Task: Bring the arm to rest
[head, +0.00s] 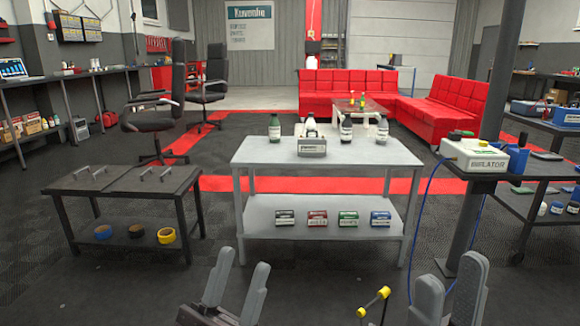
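My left gripper (244,262) shows at the bottom, left of centre. Its two grey fingers point up and stand apart with nothing between them. My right gripper (450,278) shows at the bottom right, partly cut off by the picture edge. Its fingers are also apart and hold nothing that I can see. Both grippers appear in front of the grey table (238,213), and neither seems to touch it. Most of both arms is out of view.
The grey table carries bottles and a labelled holder (312,147), with several small boxes on its lower shelf. A yellow-ended bar (373,302) stands between the grippers. A dark post (482,190) with a blue cable is at right. A low black table (128,190) is at left.

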